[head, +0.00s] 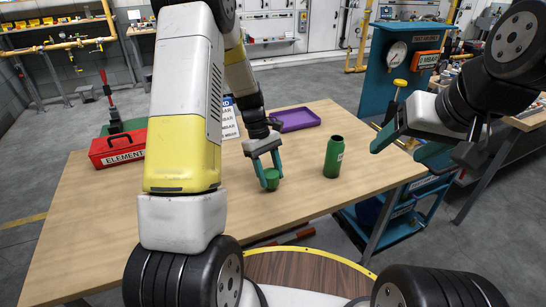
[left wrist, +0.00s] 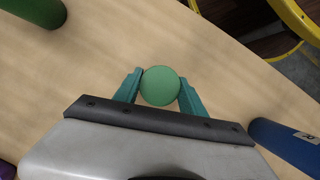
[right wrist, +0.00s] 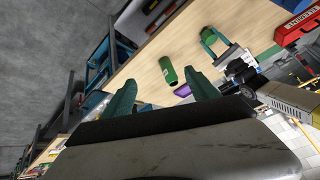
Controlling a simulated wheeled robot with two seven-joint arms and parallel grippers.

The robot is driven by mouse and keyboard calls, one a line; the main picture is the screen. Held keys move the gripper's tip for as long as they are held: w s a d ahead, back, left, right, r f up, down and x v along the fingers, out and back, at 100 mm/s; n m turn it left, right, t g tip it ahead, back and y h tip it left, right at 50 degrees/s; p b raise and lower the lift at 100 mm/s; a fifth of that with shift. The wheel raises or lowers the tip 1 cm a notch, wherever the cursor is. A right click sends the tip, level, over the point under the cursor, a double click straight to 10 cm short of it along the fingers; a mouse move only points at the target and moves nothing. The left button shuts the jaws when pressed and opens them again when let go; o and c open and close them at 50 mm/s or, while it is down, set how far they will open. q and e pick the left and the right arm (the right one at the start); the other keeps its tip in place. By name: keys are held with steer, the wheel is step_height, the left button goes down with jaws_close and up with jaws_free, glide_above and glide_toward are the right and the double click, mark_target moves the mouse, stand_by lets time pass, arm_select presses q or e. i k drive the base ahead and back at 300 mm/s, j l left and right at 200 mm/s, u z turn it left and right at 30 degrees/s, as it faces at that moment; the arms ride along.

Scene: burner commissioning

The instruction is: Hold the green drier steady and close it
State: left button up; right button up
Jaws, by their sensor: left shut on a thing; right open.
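The green drier (head: 334,157) is a bottle standing upright on the table, with a dark open mouth on top. It also shows in the right wrist view (right wrist: 168,70), and partly at the top left corner of the left wrist view (left wrist: 34,10). My left gripper (head: 269,174) is shut on a round green cap (left wrist: 160,86), left of the drier and apart from it. I cannot tell whether the cap touches the table. My right gripper (head: 400,148) is open and empty, to the right of the drier and higher than it.
A purple tray (head: 296,119) lies behind on the wooden table (head: 300,205). A red box (head: 117,148) stands at the left. A blue cylinder (left wrist: 287,146) shows in the left wrist view. A blue gauge stand (head: 385,85) is beyond the table's right edge. The table around the drier is clear.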

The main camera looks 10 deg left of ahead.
mark_target(336, 150)
steer(key=i+l+u, duration=0.2)
steer(key=l+u, duration=0.25)
steer(key=i+l+u, duration=0.15)
steer(key=l+u, duration=0.25)
steer(key=l, duration=0.2)
steer(key=l+u, duration=0.45)
steer(key=l, duration=0.15)
steer(key=l+u, duration=0.45)
steer(key=l, duration=0.15)
